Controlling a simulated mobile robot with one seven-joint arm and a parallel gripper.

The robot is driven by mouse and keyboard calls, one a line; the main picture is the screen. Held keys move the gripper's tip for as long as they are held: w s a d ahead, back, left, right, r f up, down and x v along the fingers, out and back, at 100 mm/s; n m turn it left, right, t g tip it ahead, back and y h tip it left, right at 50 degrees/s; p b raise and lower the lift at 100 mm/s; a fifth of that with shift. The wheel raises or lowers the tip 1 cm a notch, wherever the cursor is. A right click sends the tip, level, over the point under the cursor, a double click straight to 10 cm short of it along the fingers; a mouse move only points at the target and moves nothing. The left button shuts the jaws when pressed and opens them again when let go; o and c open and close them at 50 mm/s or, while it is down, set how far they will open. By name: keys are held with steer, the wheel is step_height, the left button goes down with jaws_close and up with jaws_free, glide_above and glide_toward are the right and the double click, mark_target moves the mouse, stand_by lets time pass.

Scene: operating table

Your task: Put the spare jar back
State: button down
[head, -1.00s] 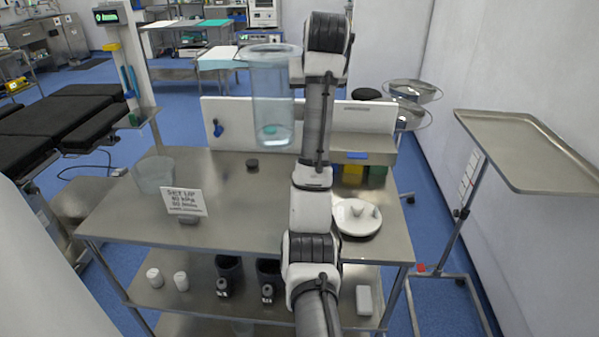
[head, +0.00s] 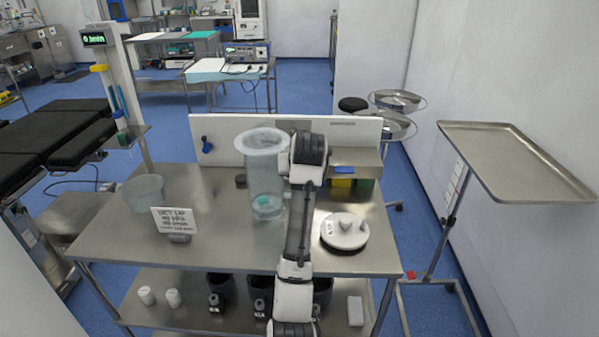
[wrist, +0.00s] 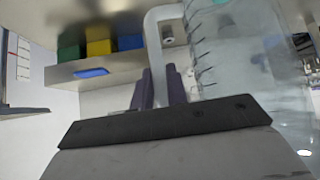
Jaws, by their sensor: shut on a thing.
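A tall clear jar (head: 266,180) with a wide rim is upright above the middle of the steel cart's top. A small teal patch shows inside it, low down. Whether its base touches the cart top is hard to tell. In the wrist view the jar (wrist: 245,65) fills the right side, with graduation marks and a pale handle (wrist: 157,50). My gripper (wrist: 162,88) is shut on that handle. In the head view my arm hides the fingers. Another clear vessel (head: 145,190) stands at the cart's left end.
A sign (head: 174,221) stands front left on the cart top (head: 215,247). A white lid (head: 344,233) lies right of my arm. A small dark disc (head: 241,181) lies behind, near the white back panel (head: 220,139). White containers and dark holders fill the lower shelf.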

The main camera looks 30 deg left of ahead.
steer(key=shift+f, duration=0.6)
steer(key=c, duration=1.4)
jaws_free()
steer(key=shift+f, duration=0.1)
